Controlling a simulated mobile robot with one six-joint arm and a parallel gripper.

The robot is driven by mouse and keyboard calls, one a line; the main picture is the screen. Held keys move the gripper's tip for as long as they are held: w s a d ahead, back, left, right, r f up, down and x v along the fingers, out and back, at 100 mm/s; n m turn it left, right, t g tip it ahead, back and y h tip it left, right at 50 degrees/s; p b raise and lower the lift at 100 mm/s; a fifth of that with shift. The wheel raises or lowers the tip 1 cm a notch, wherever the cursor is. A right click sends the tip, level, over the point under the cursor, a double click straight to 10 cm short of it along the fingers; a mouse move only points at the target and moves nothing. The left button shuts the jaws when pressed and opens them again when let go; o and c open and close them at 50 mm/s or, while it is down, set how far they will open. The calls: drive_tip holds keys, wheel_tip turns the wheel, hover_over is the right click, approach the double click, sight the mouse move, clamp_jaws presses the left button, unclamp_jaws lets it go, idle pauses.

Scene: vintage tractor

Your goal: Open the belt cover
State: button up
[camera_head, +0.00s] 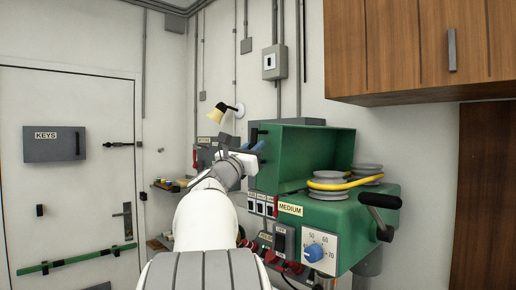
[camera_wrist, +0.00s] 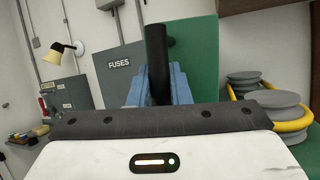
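The green belt cover (camera_head: 305,158) stands tipped up at the back left of the green drill-type machine head (camera_head: 340,212). The pulleys (camera_head: 328,181) and yellow belt (camera_head: 345,184) beneath lie exposed. In the wrist view the cover (camera_wrist: 200,52) is a green panel just beyond my gripper (camera_wrist: 158,88), with the pulleys (camera_wrist: 262,103) to the right. My gripper's blue fingers lie on both sides of the cover's black handle (camera_wrist: 158,50) and appear closed on it. In the head view my gripper (camera_head: 254,150) is at the cover's left side, and my arm hides part of it.
A wooden cabinet (camera_head: 420,45) hangs above right of the machine. A black-handled lever (camera_head: 380,202) sticks out at its front right. A grey fuse box (camera_wrist: 118,75) and a lamp (camera_wrist: 65,48) are on the wall behind. A dial (camera_head: 318,251) is on the machine's front.

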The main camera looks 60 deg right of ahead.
drive_tip(key=shift+o, duration=1.4)
drive_tip(key=shift+s, duration=0.15)
drive_tip(key=shift+o, duration=0.9)
drive_tip(key=shift+f, duration=0.1)
drive_tip(key=shift+a+f, duration=0.15)
drive_tip(key=shift+a, duration=0.15)
drive_tip(key=b+v, duration=0.3)
drive_tip(key=v, duration=0.4)
drive_tip(key=shift+a, duration=0.1)
